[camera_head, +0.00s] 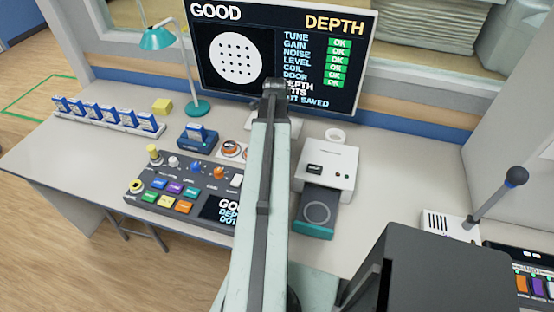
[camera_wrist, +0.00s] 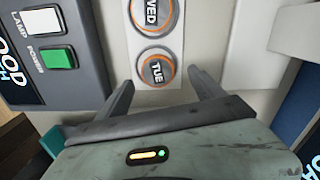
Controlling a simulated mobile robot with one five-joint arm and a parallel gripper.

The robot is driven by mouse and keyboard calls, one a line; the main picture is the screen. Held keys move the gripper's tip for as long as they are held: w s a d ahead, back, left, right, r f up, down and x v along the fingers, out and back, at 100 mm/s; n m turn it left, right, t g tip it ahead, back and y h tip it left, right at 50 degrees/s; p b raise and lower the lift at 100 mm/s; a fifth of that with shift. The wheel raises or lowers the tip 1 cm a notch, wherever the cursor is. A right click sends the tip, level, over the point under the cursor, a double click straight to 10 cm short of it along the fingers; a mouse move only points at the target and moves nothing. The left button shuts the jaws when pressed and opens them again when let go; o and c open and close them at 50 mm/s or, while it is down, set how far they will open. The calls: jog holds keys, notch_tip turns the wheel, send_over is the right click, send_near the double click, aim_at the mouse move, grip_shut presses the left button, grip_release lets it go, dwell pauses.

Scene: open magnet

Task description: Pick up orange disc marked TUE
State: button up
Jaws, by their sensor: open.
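The disc marked TUE (camera_wrist: 156,69) is grey with an orange rim and lies on a white strip (camera_wrist: 136,32) in the wrist view. A similar disc (camera_wrist: 154,15), its letters partly cut off and reading like WED, lies just above it. My gripper (camera_wrist: 162,78) is open, with one finger on each side of the TUE disc's lower part in the picture; neither finger appears to touch it. In the head view an orange-rimmed disc (camera_head: 232,148) shows left of my arm; its letters are too small to read, and my arm hides part of the strip.
A button panel (camera_head: 180,190) stands left of my arm. A white device (camera_head: 327,168) with an extended tray (camera_head: 316,214) stands to the right. A blue card holder (camera_head: 197,140), a teal lamp (camera_head: 158,38) and a monitor (camera_head: 284,50) are behind. The desk's left side has free room.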

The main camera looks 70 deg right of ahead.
jog(key=f+b, duration=0.3)
jog(key=f, duration=0.1)
jog(key=shift+s+a+f+b, duration=0.15)
jog(key=shift+a+f+b, duration=0.05)
jog(key=shift+f+b, duration=0.15)
jog(key=shift+r, duration=0.2)
jog(key=c, duration=1.5)
notch_tip(320, 180, up, 10)
jog(key=p, duration=1)
